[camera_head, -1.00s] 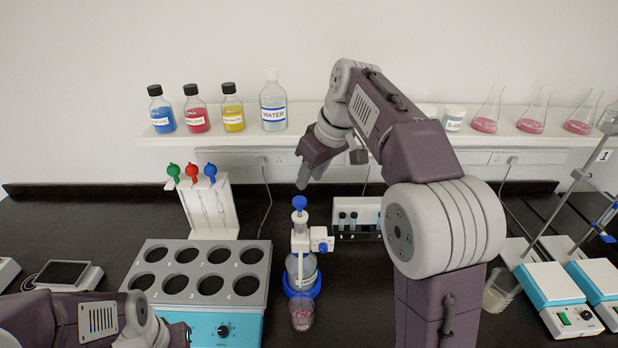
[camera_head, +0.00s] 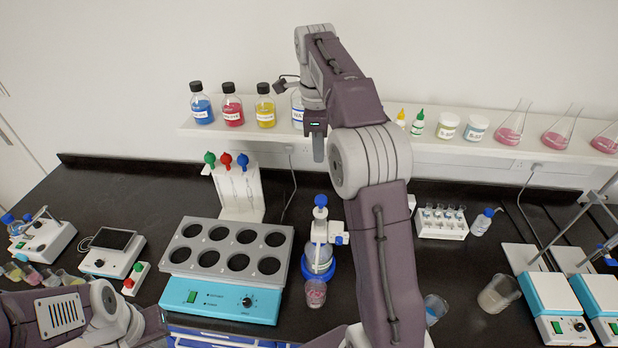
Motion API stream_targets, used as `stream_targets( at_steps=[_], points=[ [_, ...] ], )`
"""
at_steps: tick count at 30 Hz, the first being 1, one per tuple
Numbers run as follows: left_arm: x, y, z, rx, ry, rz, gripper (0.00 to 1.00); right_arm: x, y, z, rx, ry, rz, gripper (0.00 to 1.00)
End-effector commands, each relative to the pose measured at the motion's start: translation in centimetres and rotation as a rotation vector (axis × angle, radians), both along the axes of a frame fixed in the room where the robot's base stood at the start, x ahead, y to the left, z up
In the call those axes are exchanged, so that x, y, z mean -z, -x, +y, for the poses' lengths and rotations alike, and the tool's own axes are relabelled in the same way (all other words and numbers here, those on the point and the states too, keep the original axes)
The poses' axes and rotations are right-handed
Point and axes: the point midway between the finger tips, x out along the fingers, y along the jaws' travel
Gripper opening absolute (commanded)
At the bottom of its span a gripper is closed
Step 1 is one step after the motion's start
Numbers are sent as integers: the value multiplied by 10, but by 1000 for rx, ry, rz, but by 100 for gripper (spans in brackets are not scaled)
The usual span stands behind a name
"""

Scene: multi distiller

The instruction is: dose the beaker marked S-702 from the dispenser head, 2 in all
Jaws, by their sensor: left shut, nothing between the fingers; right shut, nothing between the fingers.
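The dispenser bottle (camera_head: 318,262) stands in a blue ring, with a white head and a blue knob (camera_head: 320,200) on top. A small clear beaker (camera_head: 316,294) with pinkish contents stands at its front, below the head; I cannot read a mark on it. My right gripper (camera_head: 318,150) is shut and empty, pointing down above the knob with a clear gap. My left gripper (camera_head: 155,326) is low at the bottom left, shut, with its fingertips hard to make out. The S-702 mark is not readable anywhere.
A grey block with round wells (camera_head: 228,235) stands left of the dispenser. My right arm passes close to the dispenser's right. Other beakers stand right (camera_head: 498,294) and far left (camera_head: 72,277). A tube rack (camera_head: 441,222) is behind right. A bottle shelf (camera_head: 360,136) runs behind.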

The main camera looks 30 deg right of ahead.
Motion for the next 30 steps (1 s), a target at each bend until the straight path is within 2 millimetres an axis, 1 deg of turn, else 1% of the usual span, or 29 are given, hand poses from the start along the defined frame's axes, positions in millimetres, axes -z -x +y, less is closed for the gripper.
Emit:
stream_targets(
  at_steps=[5, 8, 12, 16, 21, 25, 30],
  points=[
    [4, 0, 0, 0, 0, 1, 0, 8, 0, 0, -1, 0, -1, 0],
    [10, 0, 0, 0, 0, 1, 0, 24, 0, -1, -1, -1, 2, 0],
    [14, 0, 0, 0, 0, 1, 0, 53, 0, -3, -2, -2, 3, 0],
    [14, 0, 0, 0, 0, 1, 0, 81, 0, -4, -2, -2, 4, 0],
    [7, 0, 0, 0, 0, 1, 0, 111, 0, -6, -3, -2, 3, 0],
    [3, 0, 0, 0, 0, 1, 0, 129, -1, -7, -3, -2, 1, 0],
    [2, 0, 0, 0, 0, 0, 0, 140, -2, -8, -3, -1, -3, 0]
  ],
)
